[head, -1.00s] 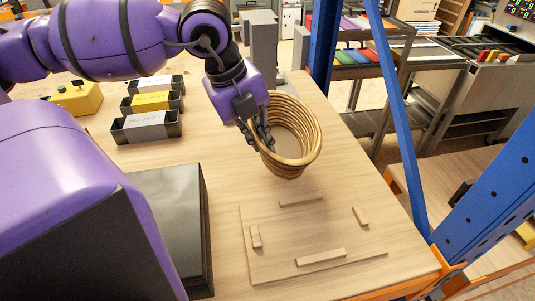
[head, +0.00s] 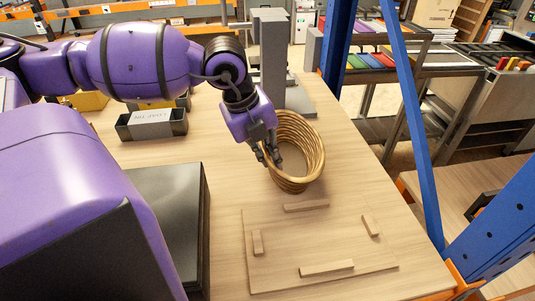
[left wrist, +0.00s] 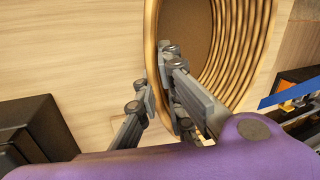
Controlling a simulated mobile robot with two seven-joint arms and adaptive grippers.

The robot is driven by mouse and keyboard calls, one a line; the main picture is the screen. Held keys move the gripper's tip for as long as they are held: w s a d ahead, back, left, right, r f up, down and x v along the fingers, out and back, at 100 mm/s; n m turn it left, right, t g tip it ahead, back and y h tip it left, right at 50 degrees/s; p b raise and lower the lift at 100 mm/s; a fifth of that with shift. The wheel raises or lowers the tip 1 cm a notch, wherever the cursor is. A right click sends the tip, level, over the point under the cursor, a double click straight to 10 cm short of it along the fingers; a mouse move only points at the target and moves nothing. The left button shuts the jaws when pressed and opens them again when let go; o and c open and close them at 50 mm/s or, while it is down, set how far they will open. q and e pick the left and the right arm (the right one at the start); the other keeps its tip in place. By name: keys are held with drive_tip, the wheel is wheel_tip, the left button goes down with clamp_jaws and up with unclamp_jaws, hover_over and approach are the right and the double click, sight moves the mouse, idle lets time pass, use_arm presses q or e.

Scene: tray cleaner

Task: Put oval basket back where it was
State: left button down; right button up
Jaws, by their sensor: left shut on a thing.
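The oval basket (head: 312,148), woven in golden brown coils, is near the middle of the head view, its opening facing up and tilted toward the camera. My left gripper (head: 269,160) is shut on the left side of its wall. In the left wrist view, one finger of my left gripper (left wrist: 160,100) is outside the basket wall (left wrist: 150,40) and one inside. The basket is just behind a thin wooden board (head: 330,240) with several raised strips. I cannot tell whether its base touches the table. My right gripper is not in view.
A grey stand (head: 270,60) rises behind the basket. A dark labelled bin (head: 150,124) is on the table at left, and a dark box (head: 175,200) is in front of it. A blue rack post (head: 408,120) borders the table's right side. The board between its strips is clear.

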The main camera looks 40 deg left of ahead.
use_arm(q)
drive_tip(key=c, duration=2.3)
unclamp_jaws()
drive_tip(key=shift+f, duration=0.15)
drive_tip(key=o, duration=0.4)
drive_tip(key=shift+o, duration=0.2)
